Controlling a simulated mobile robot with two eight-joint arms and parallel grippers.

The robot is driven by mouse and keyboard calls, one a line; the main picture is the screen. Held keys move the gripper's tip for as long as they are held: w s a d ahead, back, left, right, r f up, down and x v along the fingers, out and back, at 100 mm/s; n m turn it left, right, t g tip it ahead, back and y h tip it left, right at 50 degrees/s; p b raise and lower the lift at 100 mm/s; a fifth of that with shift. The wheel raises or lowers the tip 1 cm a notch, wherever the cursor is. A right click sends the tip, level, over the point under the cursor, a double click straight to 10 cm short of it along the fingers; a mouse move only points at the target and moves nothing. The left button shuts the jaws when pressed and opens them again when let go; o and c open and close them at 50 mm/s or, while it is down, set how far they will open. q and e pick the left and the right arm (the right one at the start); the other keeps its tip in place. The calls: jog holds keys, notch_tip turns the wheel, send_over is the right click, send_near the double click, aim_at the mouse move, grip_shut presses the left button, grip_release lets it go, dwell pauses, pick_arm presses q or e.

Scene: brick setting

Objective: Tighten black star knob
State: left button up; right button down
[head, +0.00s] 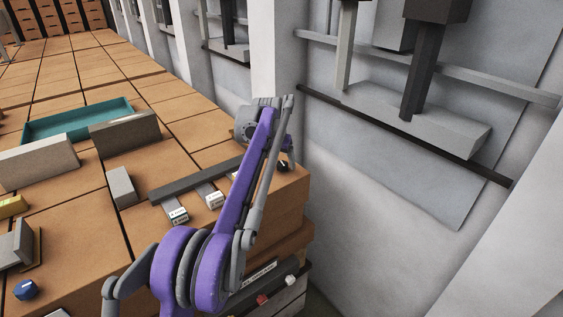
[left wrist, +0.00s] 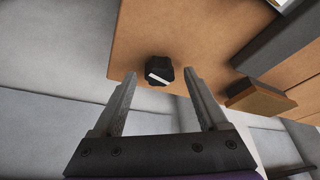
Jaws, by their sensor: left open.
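The black star knob (left wrist: 159,71) sits on the brown face of a block in the left wrist view, with a white bar mark across it. In the head view the knob (head: 283,166) shows as a small dark spot by the end of my left arm. My left gripper (left wrist: 160,74) is open, and its two fingers point toward the knob, one to each side in the picture. Gaps show between the knob and both fingers. I cannot tell how deep the fingertips reach. My right gripper is in neither view.
A teal tray (head: 78,121) and several grey blocks lie on the brown tiled worktop (head: 150,92). A dark bar (head: 197,178) lies near my left arm. The pale wall (head: 350,190) with a grey ledge stands close on the right.

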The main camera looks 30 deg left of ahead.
pick_arm(q)
jog(key=shift+c, duration=0.3)
grip_shut()
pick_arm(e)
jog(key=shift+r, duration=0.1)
pick_arm(q)
jog(key=m+p, duration=0.1)
jog(key=m+h+p, duration=0.1)
jog(key=m, duration=0.1)
jog(key=shift+a+r+m, duration=0.1)
jog(key=shift+r+m, duration=0.1)
jog(key=shift+m, duration=0.1)
jog(key=m+h+p, duration=0.1)
jog(key=m, duration=0.1)
jog(key=m+h+p, duration=0.1)
jog(key=m, duration=0.1)
jog(key=shift+w+a+m+g, duration=0.1)
jog(key=shift+w+m+g, duration=0.05)
jog(key=shift+m+g, duration=0.2)
jog(key=shift+a+f+m+g+h+p, duration=0.15)
jog(key=shift+m+g+h+p, duration=0.3)
jog(key=shift+m, duration=0.8)
jog(key=shift+m+g+h, duration=0.45)
jog(key=shift+m+g, duration=0.05)
jog(key=shift+m, duration=1.2)
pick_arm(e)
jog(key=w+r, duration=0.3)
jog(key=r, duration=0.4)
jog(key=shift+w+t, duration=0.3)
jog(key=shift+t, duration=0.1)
